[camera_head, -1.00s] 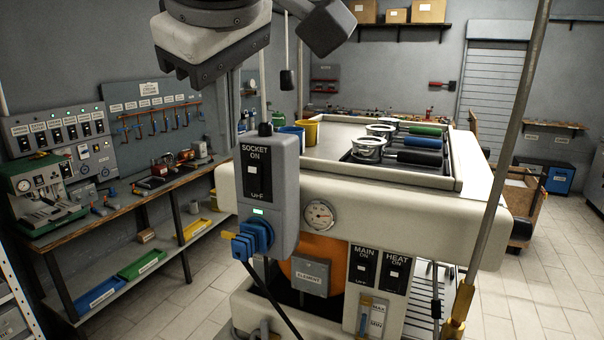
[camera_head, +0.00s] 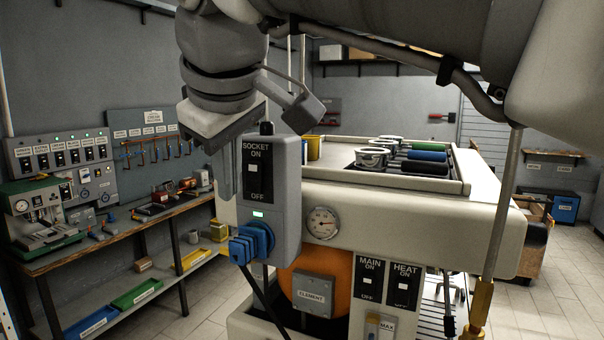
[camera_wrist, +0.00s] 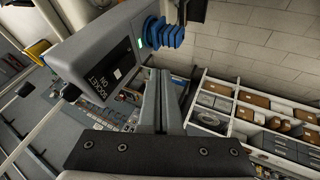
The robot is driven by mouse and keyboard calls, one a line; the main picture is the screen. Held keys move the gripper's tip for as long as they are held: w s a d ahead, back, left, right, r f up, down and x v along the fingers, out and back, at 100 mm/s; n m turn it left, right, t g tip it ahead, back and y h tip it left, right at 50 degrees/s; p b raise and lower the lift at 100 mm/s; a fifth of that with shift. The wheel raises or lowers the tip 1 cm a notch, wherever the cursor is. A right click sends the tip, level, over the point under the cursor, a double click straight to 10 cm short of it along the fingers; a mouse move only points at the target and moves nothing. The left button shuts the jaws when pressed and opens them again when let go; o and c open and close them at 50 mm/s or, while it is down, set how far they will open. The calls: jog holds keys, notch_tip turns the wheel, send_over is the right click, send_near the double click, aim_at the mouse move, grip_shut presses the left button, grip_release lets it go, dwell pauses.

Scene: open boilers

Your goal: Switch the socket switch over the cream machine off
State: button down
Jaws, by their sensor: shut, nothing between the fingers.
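The grey socket box (camera_head: 287,190) stands at the front left of the big cream machine (camera_head: 420,205). Its black panel reads SOCKET, ON above and OFF below, with a small white-marked switch (camera_head: 258,168) between. A green lamp (camera_head: 258,214) is lit below it. A blue plug (camera_head: 252,243) sits under the lamp. My gripper (camera_head: 227,190) is shut and empty, its fingers pointing down just left of the box. I cannot tell whether they touch it. In the wrist view the shut fingers (camera_wrist: 163,95) lie beside the socket box (camera_wrist: 105,45), with its switch (camera_wrist: 117,73) uncovered.
MAIN (camera_head: 369,281) and HEAT (camera_head: 404,284) switches sit lower on the machine's front, right of the orange part with the ELEMENT cover (camera_head: 312,293). A metal pole (camera_head: 500,220) stands at right. A black cable hangs from the plug. A workbench (camera_head: 120,228) lies at left.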

aim_at(249, 181)
jog(key=shift+w+d+f, duration=0.1)
jog(key=shift+w+d, duration=0.15)
jog(key=shift+w, duration=0.35)
jog(key=shift+w+d, duration=0.25)
jog(key=shift+w, duration=0.3)
jog(key=shift+w+d+f, duration=0.1)
jog(key=shift+w+d, duration=0.15)
jog(key=shift+w, duration=0.35)
jog(key=shift+w+d+f+t+b, duration=0.15)
jog(key=shift+f+t+b, duration=0.15)
jog(key=shift+b, duration=0.35)
jog(key=shift+r+p, duration=1.05)
jog(key=shift+r, duration=0.1)
